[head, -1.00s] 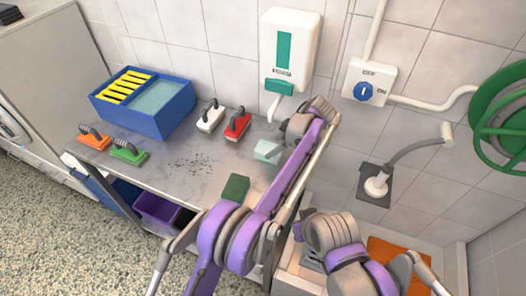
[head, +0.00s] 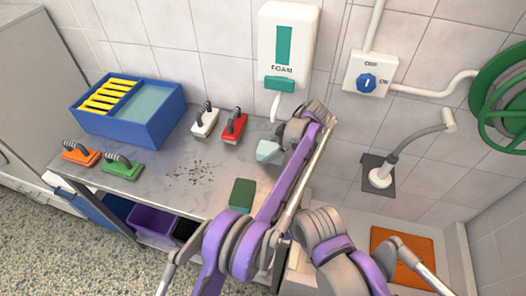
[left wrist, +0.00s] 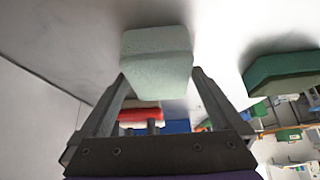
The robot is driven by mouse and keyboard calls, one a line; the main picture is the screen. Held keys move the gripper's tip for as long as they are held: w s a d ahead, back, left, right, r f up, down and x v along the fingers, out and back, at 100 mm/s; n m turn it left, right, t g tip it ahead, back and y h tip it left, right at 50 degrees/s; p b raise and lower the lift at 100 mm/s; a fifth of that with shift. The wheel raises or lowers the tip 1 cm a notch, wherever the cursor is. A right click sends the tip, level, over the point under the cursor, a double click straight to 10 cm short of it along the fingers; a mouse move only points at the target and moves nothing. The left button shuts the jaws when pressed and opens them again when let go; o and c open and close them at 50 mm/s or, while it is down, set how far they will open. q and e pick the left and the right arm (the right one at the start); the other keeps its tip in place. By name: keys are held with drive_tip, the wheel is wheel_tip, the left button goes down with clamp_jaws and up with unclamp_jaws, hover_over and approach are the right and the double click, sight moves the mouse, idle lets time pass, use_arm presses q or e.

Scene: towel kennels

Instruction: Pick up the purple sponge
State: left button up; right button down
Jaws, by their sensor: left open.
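No purple sponge shows in either view. A pale green sponge (head: 268,152) lies on the grey counter (head: 150,190) below the foam dispenser. A dark green sponge (head: 242,194) lies nearer the counter's front edge. My left gripper (left wrist: 158,75) is open, with the pale green sponge (left wrist: 157,60) between or just beyond its fingertips. I cannot tell whether they touch it. In the head view the left gripper is beside that sponge, partly hidden by its own arm. The dark green sponge also shows at the right of the left wrist view (left wrist: 285,72). My right gripper is out of view.
A blue tub (head: 135,128) is at the back left. The foam dispenser (head: 287,45) hangs above. A purple bin (head: 152,221) is under the counter.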

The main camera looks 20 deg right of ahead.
use_arm(q)
drive_tip(key=shift+w+a+f, duration=0.1)
drive_tip(key=shift+a+f, duration=0.1)
drive_tip(key=shift+f, duration=0.05)
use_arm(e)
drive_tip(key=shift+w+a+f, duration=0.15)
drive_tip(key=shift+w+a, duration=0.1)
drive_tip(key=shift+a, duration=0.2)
use_arm(q)
drive_tip(key=shift+d, duration=0.15)
drive_tip(key=shift+c, duration=0.7)
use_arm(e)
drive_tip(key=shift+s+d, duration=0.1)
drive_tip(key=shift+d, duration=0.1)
use_arm(q)
drive_tip(key=c, duration=1)
drive_tip(key=shift+r, duration=0.15)
